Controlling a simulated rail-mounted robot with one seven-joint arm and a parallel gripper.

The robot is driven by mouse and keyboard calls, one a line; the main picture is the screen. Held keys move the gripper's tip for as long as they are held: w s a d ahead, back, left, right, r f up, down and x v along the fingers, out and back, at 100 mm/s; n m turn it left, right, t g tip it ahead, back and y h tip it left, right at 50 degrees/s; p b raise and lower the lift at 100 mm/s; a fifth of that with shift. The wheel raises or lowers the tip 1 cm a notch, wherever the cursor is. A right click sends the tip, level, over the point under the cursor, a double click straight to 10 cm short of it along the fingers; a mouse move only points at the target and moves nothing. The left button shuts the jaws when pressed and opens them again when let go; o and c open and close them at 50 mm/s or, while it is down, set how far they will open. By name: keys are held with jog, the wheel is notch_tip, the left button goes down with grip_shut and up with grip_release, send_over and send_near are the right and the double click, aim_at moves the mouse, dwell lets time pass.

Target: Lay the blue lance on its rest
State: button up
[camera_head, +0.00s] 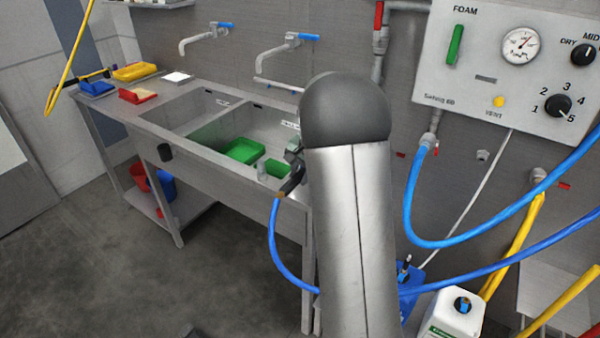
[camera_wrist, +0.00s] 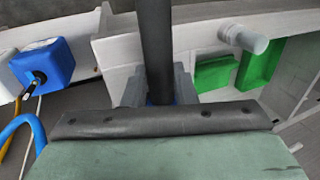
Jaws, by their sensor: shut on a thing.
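The blue lance shows in the head view as a dark handle (camera_head: 291,180) with a blue hose hanging from its lower end. It is tilted, in front of the sink's right end. My gripper (camera_head: 294,150) is mostly hidden behind my own arm there. In the wrist view my gripper (camera_wrist: 157,90) has its grey fingers on both sides of the lance's black tube (camera_wrist: 155,40), with a bit of blue between them. I cannot pick out the lance's rest for sure; a dark cup-like piece (camera_head: 165,152) sits at the bench's front edge.
The steel sink bench (camera_head: 235,172) holds green trays (camera_head: 243,150) in its basin and a standpipe (camera_head: 262,172). A yellow hose (camera_head: 62,65) hangs at the far left. A white jug (camera_head: 455,312) and blue container (camera_head: 412,285) stand right. The floor left is clear.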

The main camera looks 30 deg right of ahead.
jog(key=o, duration=0.7)
jog(key=b+v, duration=0.1)
jog(key=v, duration=1.6)
jog(key=shift+s+r, duration=0.15)
jog(key=shift+r, duration=0.05)
jog(key=s+a+f+n+g, duration=0.1)
jog(key=s+a+f+n, duration=0.2)
jog(key=s+a, duration=0.4)
jog(key=s+a+f+n+g, duration=0.1)
jog(key=s+a+f+n, duration=0.25)
jog(key=s+a, duration=0.4)
jog(key=s+a+f+n, duration=0.2)
jog(key=s, duration=0.2)
jog(key=s+a+f+n+h, duration=0.1)
jog(key=s+a+f, duration=0.1)
jog(key=s+f, duration=0.1)
jog(key=s+a+f+n, duration=0.1)
jog(key=s+f+n, duration=0.1)
jog(key=s, duration=0.3)
jog(key=shift+s+a+f+n+g+h, duration=0.3)
jog(key=shift+s+a+f+n+g, duration=0.1)
jog(key=shift+f, duration=0.1)
